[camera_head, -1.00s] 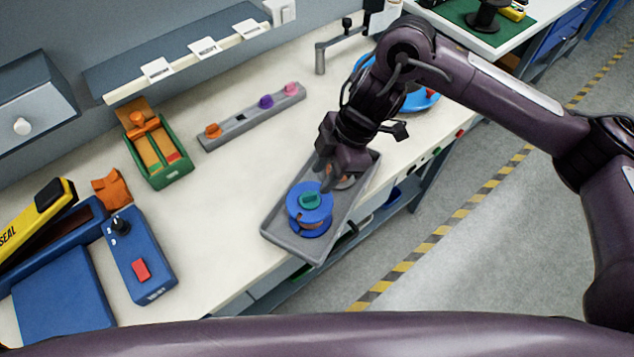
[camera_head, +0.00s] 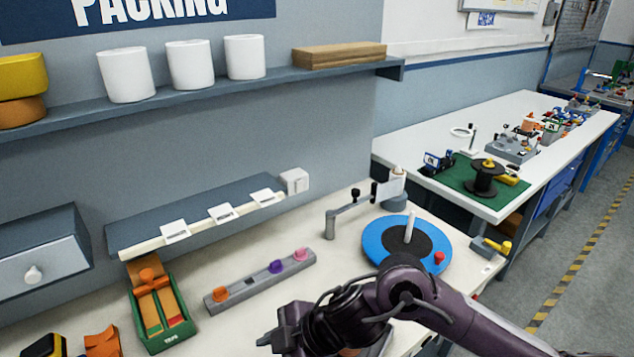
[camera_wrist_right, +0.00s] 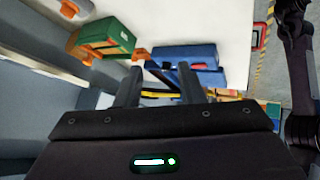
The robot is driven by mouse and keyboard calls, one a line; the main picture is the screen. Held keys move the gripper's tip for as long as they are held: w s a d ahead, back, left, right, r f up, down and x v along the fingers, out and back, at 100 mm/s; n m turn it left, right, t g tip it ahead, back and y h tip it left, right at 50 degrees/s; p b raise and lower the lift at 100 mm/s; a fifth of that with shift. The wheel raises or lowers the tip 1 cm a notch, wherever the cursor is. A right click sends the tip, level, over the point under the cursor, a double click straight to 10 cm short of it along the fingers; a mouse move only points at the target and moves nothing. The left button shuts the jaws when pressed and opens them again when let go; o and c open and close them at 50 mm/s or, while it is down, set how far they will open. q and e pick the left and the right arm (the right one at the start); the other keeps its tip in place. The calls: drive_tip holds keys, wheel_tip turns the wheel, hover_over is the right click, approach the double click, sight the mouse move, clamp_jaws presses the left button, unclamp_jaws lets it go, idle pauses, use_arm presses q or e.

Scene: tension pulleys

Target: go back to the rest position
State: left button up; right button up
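My right arm comes in from the lower right in the head view, and my right gripper (camera_head: 272,340) points left over the front of the workbench (camera_head: 240,325). The right wrist view shows the two fingers of the gripper (camera_wrist_right: 160,70) apart, with nothing between them. My left gripper is not in view. The grey tray is mostly hidden behind my right arm and cut off by the bottom edge of the head view. The blue spool is not visible there.
A grey strip (camera_head: 240,291) with coloured knobs and a green box (camera_head: 163,325) with orange parts lie near my right gripper. A blue turntable (camera_head: 375,240) and a grey post (camera_head: 330,225) stand behind my arm. A shelf (camera_head: 270,84) runs along the wall.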

drive_tip(key=a+r+m+t+y, duration=0.2)
drive_tip(key=a+r+t, duration=0.1)
drive_tip(key=w+d+m+t+h, duration=0.4)
drive_tip(key=d+m+t, duration=0.1)
drive_tip(key=d+m, duration=0.55)
drive_tip(key=s+d+f+m+g+h, duration=0.35)
drive_tip(key=s+d+f, duration=0.3)
drive_tip(key=d, duration=0.35)
drive_tip(key=s+d+f+m+g+h, duration=0.35)
drive_tip(key=s+d+f, duration=0.3)
drive_tip(key=d, duration=0.35)
wheel_tip(320, 180, down, 29)
drive_tip(key=s+b, duration=0.2)
drive_tip(key=s+d+f+g+b, duration=0.1)
drive_tip(key=s+d+f, duration=0.2)
drive_tip(key=s+f, duration=1.7)
drive_tip(key=shift+y, duration=0.3)
